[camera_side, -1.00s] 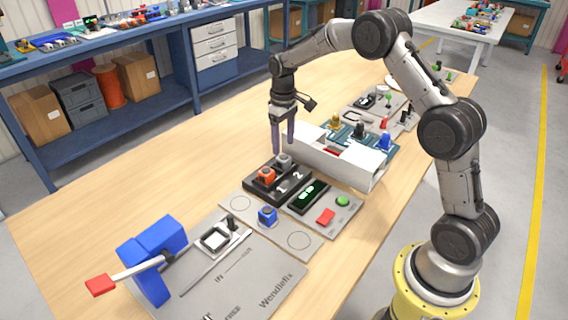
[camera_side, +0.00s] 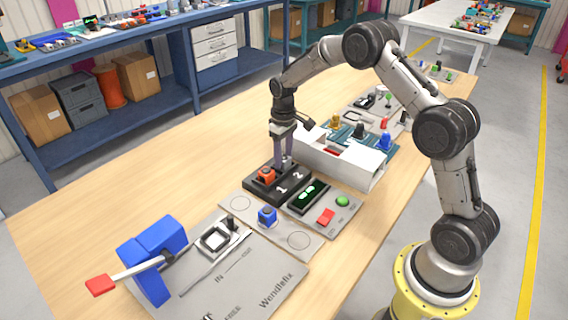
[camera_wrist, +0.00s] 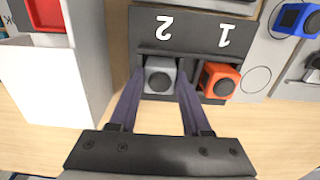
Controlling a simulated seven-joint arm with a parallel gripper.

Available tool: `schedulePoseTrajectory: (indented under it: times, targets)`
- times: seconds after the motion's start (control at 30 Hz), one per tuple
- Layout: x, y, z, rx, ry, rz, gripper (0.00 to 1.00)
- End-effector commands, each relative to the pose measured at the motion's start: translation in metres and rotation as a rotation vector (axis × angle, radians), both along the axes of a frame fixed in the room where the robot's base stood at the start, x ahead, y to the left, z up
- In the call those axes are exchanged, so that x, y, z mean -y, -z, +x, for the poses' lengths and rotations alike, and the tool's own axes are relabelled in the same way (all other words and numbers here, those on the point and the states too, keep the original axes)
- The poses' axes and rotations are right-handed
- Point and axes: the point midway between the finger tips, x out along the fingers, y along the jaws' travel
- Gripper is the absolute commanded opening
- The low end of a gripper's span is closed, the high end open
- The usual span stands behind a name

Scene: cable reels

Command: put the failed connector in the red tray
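A black two-slot fixture (camera_side: 263,190) marked 1 and 2 stands on the bench. A grey connector (camera_wrist: 158,76) sits in slot 2 and an orange connector (camera_wrist: 218,80) in slot 1; the orange one also shows in the side view (camera_side: 266,174). My gripper (camera_side: 284,163) points down at slot 2. In the wrist view its open fingers (camera_wrist: 160,92) straddle the grey connector, with narrow gaps visible beside it. A red tray (camera_wrist: 45,14) lies inside a white walled box (camera_side: 360,172). The frames do not show which connector failed.
A display with green characters (camera_side: 307,192) is beside the fixture, near a red button (camera_side: 326,216) and green button (camera_side: 343,201). A blue connector (camera_side: 267,214) sits on a grey plate. A blue lever press (camera_side: 153,257) stands at front left.

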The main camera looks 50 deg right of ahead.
Motion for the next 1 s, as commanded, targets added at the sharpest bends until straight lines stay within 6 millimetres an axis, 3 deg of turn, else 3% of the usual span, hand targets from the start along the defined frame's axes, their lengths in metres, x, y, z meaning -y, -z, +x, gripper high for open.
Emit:
schedulePoseTrajectory:
  times: [0.03,0.23,0.47,1.0]
  targets:
    - [0.0,0.0,0.0,0.0,0.0,0.0,0.37]
    - [0.0,0.0,0.0,0.0,0.0,0.0,0.01]
    - [0.0,-0.008,0.001,0.002,0.0,-0.001,0.0]
    - [0.0,-0.073,0.0,0.002,0.0,0.0,0.0]
